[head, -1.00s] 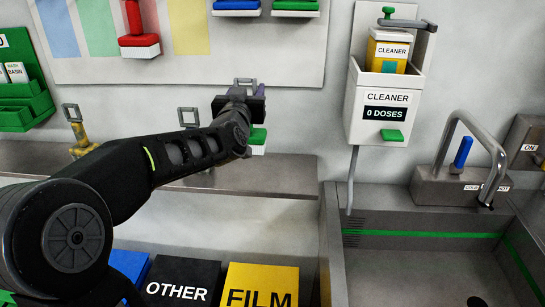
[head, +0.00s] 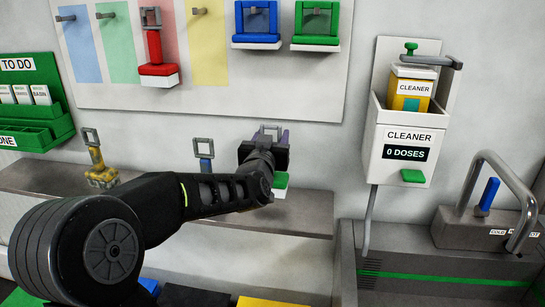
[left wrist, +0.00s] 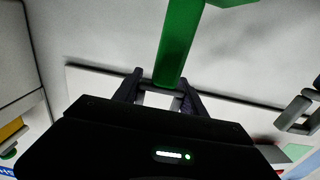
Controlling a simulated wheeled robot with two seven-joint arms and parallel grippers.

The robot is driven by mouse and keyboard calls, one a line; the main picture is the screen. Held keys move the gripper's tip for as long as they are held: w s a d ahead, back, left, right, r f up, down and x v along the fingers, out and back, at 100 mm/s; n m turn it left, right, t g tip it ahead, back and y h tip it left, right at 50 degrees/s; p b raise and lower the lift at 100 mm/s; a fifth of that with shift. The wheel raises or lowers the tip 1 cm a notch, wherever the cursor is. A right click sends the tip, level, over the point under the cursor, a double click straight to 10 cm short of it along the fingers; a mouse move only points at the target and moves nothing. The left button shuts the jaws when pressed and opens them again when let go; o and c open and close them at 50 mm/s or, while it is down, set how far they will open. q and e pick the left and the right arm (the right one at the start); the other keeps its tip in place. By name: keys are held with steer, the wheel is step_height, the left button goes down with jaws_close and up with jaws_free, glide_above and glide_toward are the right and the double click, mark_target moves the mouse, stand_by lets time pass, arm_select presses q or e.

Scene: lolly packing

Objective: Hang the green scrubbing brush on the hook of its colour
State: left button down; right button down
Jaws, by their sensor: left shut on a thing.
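My left gripper (head: 268,152) is shut on the green scrubbing brush (head: 280,181), just above the back shelf. The brush is upright, with its grey hanging loop above the fingers and its green and white head below. My gripper hides most of its handle. In the left wrist view the green handle (left wrist: 180,45) runs from between the fingertips (left wrist: 160,97). The green-strip hook (head: 106,15) is bare on the wall board, up and left of my gripper. I cannot tell whether the brush touches the shelf. My right gripper is out of view.
A red brush (head: 153,50) hangs on the board (head: 290,90); blue (head: 67,18) and yellow (head: 200,11) strip hooks are bare. A yellow brush (head: 98,165) and a blue brush (head: 204,150) stand on the shelf (head: 300,215). A cleaner dispenser (head: 400,140) is at right.

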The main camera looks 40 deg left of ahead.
arm_select(q)
steer(key=shift+s+f, duration=0.1)
steer(key=shift+f, duration=2.15)
steer(key=c, duration=0.8)
jaws_free()
steer(key=shift+f, duration=0.1)
steer(key=shift+c, duration=0.2)
steer(key=shift+o, duration=1)
